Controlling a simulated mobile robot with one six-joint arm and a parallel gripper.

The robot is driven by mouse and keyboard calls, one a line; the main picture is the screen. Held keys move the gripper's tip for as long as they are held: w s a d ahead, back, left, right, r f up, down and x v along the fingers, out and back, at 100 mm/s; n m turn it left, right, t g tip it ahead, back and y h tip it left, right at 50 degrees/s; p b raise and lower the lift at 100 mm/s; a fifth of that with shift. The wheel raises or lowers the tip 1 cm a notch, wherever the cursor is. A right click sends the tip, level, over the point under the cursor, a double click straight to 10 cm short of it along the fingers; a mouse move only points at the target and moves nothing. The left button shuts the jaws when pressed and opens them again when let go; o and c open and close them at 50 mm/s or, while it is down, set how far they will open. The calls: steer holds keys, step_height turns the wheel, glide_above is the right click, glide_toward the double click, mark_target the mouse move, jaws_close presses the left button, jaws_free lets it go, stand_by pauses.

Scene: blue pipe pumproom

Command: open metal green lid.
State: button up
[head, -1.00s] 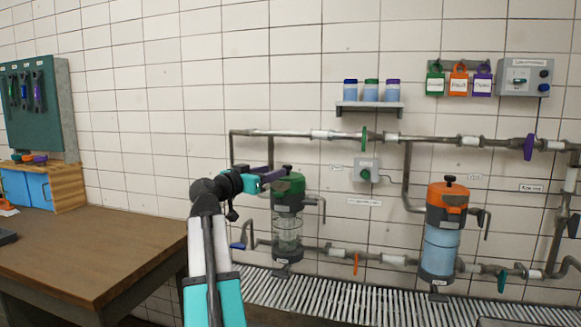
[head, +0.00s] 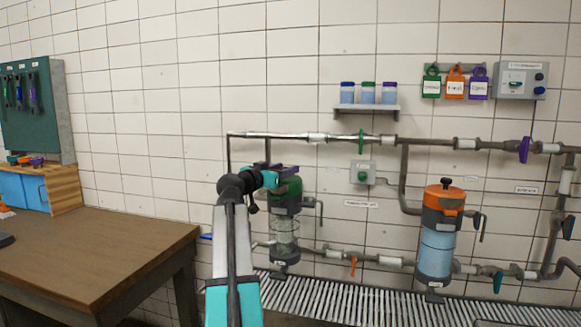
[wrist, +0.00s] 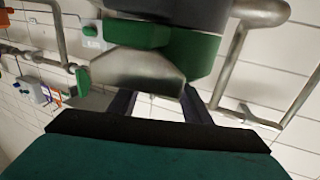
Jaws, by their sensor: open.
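The green lid (head: 291,187) sits on a dark-collared glass canister (head: 284,228) on the pipe wall. It looks closed. My gripper (head: 290,170) is at the lid's top left and hides part of its upper side. In the wrist view the green lid (wrist: 192,58) is close up, with a green block and a grey metal wedge-shaped piece (wrist: 135,70) in front of it. My gripper's dark fingers (wrist: 158,104) are spread apart, with the grey piece just beyond them. I cannot tell whether they touch it. Nothing is held.
Pipes (head: 440,143) run along the tiled wall. An orange-lidded canister (head: 437,240) stands to the right. A shelf (head: 366,110) with jars is above. A wooden workbench (head: 110,245) is at the left, and a floor grating (head: 345,300) lies below the canisters.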

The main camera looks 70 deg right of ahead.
steer(key=shift+x, duration=2.05)
steer(key=shift+c, duration=0.2)
steer(key=shift+r, duration=0.1)
jaws_close()
